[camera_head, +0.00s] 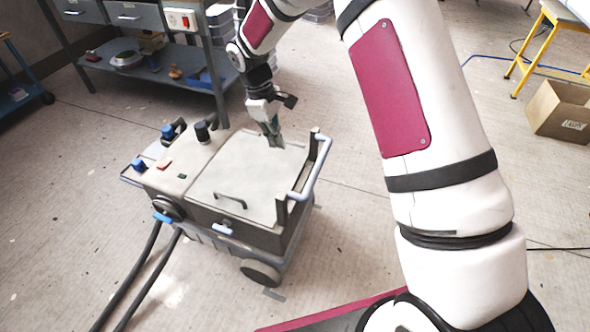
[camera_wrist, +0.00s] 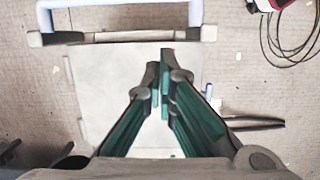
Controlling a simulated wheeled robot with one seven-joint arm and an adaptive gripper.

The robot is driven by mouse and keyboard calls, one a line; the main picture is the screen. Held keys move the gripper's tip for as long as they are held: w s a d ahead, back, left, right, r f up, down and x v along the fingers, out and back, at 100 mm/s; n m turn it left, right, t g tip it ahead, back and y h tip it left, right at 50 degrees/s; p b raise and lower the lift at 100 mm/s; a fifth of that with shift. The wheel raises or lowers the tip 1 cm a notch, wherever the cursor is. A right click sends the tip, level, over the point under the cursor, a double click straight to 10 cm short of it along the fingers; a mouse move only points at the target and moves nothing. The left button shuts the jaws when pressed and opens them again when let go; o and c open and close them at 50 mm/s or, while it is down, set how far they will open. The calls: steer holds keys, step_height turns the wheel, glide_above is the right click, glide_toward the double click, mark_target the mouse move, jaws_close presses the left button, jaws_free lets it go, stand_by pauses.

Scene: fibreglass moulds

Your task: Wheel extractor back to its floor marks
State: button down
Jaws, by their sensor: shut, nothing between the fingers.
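The extractor (camera_head: 245,165) is a grey wheeled box with a pale lid, a small dark lid handle and dark corner posts. Its light-blue push handle (camera_head: 316,168) is on the right side; it also shows at the top of the wrist view (camera_wrist: 120,37). A dark wheel (camera_head: 261,272) stands on the floor, with a small grey floor mark (camera_head: 274,294) beside it. Other marks cannot be made out. My gripper (camera_head: 275,141) is shut and empty over the lid, left of the push handle. Its green fingers (camera_wrist: 161,88) point toward the handle. Contact with the lid cannot be told.
Two dark hoses (camera_head: 137,278) run from the extractor to the lower left. A workbench (camera_head: 150,72) with a lower shelf stands behind it. A cardboard box (camera_head: 560,110) and yellow-legged stand (camera_head: 527,50) are at right. Cables lie on the floor.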

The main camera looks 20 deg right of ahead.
steer(key=s+d+b+x, duration=0.1)
steer(key=d+x, duration=0.1)
steer(key=x, duration=1.1)
steer(key=shift+s+d+r, duration=0.15)
steer(key=shift+s+r, duration=0.1)
steer(key=shift+r, duration=0.1)
steer(key=shift+d, duration=0.1)
